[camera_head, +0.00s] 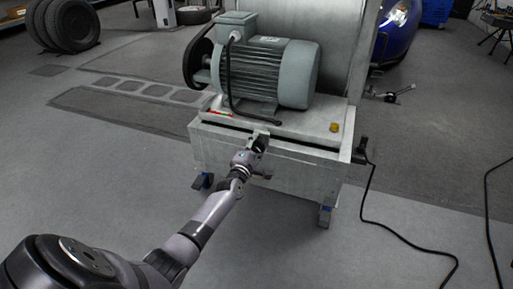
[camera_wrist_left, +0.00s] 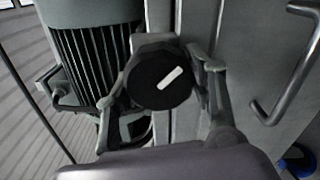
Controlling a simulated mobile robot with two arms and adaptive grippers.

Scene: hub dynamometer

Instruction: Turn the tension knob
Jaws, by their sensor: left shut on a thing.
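The tension knob (camera_wrist_left: 160,80) is a round black knob with a white bar mark, seen close up in the left wrist view. The bar slants up to the right. My left gripper (camera_wrist_left: 165,85) has one finger on each side of the knob and is shut on it. In the head view my left gripper (camera_head: 256,145) is at the front edge of the dynamometer (camera_head: 215,145), below the motor, and hides most of the knob there. My right gripper is in neither view.
A grey-green electric motor (camera_head: 265,72) stands on the dynamometer. A bent metal handle (camera_wrist_left: 290,75) is right of the knob in the wrist view. A black cable (camera_head: 375,215) runs over the floor at the right. The floor in front is otherwise clear.

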